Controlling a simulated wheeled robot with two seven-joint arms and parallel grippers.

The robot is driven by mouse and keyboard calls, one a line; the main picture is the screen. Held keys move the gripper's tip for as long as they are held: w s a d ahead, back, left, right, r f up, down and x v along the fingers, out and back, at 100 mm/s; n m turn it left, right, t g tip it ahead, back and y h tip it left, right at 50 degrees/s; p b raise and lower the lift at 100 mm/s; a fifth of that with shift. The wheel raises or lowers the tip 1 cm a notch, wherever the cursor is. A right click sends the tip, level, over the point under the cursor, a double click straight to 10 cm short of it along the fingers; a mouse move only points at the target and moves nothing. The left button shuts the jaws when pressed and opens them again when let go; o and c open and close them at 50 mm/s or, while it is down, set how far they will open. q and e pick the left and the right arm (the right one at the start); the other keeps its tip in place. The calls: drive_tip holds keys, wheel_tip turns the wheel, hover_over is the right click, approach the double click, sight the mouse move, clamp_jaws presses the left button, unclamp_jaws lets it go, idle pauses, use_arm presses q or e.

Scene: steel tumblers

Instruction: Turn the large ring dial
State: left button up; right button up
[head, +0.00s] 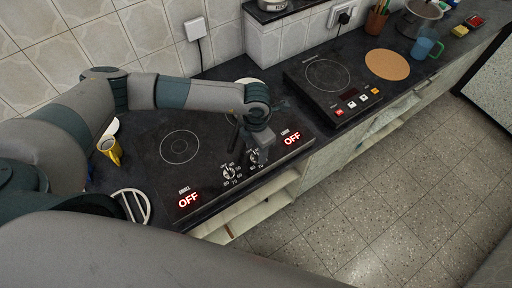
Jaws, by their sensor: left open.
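The black cooktop (150,170) has two dials on its front edge, each with a printed scale. The large ring dial (254,157) is the right one, partly hidden by my left gripper. The small ring dial (229,172) is to its left. The red display by the large dial (292,139) reads OFF, and so does the one by the small dial (188,200). My left gripper (260,152) is open and points down at the large ring dial. I cannot tell whether its fingers touch the dial. My right gripper is out of view.
A second black cooktop (312,72), a round cork board (387,64) and a blue mug (424,47) are to the right.

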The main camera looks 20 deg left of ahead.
use_arm(q)
drive_tip(key=shift+f, duration=0.75)
